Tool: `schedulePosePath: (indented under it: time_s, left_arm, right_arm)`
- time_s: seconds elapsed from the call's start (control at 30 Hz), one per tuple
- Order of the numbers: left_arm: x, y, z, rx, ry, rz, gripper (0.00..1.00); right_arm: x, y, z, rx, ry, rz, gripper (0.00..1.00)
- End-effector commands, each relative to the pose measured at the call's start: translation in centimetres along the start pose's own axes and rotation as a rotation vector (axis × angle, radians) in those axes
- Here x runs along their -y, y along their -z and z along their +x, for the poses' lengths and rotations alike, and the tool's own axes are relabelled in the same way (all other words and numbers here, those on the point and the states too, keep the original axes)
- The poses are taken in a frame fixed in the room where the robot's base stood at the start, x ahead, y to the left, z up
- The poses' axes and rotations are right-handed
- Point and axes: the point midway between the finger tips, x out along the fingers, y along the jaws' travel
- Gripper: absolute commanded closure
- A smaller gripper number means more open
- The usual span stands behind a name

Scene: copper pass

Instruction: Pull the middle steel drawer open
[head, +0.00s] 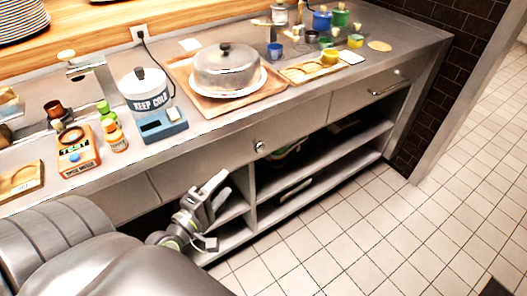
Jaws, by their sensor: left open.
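The middle steel drawer (226,151) is a long flat front under the counter edge, with a small round knob (259,146) at its centre. It looks shut, flush with the fronts beside it. My left gripper (213,192) is open and empty, below and to the left of the knob, in front of the open shelves and apart from the drawer. My left arm comes in from the lower left and covers part of the lower cabinet. My right gripper is not in view.
The steel counter (225,118) holds a domed tray (226,72), a "KEEP COLD" canister (147,93), a blue scale (163,125) and several small jars. Open shelves (310,172) lie below. The tiled floor (345,225) in front is clear.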

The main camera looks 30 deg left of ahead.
Motion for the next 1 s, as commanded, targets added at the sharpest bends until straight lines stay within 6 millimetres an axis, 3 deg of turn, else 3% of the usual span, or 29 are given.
schedulePosePath:
  time_s: [0.17,0.8,1.0]
  left_arm:
    - [-0.4,0.0,1.9,-0.001,-0.003,0.0,0.46]
    - [-0.2,0.0,13.4,0.0,-0.002,0.002,0.46]
    - [0.0,0.0,16.1,0.0,0.0,0.002,0.46]
  right_arm:
    - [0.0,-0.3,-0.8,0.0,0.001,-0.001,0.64]
    - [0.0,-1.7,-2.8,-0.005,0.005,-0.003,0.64]
    - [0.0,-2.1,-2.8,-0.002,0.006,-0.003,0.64]
